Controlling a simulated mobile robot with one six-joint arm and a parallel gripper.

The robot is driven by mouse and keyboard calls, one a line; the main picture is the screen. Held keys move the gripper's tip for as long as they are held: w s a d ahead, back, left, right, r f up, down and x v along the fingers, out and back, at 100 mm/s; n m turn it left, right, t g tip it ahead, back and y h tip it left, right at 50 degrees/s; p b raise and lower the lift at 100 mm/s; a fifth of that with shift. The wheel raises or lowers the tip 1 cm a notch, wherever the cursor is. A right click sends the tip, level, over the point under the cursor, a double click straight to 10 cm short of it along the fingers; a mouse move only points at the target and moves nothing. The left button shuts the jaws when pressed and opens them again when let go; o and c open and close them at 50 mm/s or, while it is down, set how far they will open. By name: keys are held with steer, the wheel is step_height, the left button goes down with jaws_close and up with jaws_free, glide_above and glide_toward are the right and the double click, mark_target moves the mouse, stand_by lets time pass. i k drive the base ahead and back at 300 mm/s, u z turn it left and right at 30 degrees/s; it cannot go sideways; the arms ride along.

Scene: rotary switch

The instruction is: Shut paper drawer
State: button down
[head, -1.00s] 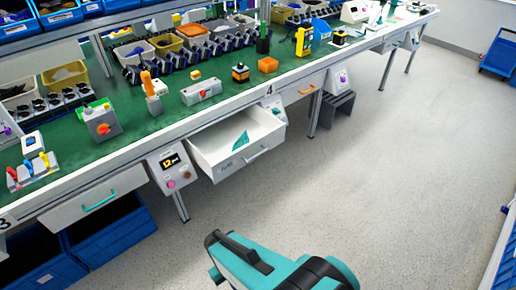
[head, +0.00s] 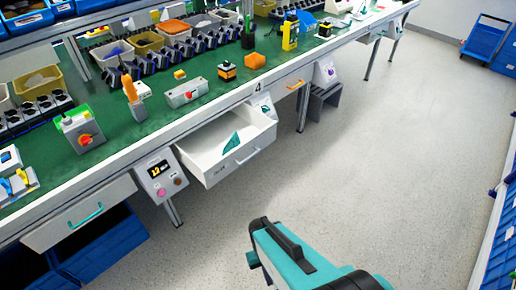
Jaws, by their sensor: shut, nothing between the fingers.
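The paper drawer (head: 214,171) is a white drawer under the green-topped workbench. It is pulled well out, between the panel with the number display and the number 4 label. A teal piece (head: 231,143) lies inside it. Its pale handle (head: 248,156) is on the front face. My gripper (head: 258,228) is at the bottom middle of the head view, at the dark end of my teal and black arm. It is shut and empty, over the floor, in front of the drawer and apart from it.
A closed drawer with a teal handle (head: 86,216) is at the left, beside a display panel (head: 161,176). Another with an orange handle (head: 295,85) is at the right. Blue bins (head: 105,250) stand under the bench. The floor (head: 350,180) in front is clear.

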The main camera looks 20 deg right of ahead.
mark_target(201, 150)
steer(key=z, duration=0.65)
steer(key=k, duration=0.45)
steer(key=u, duration=3.5)
steer(key=i, duration=0.15)
steer(key=z, duration=1.4)
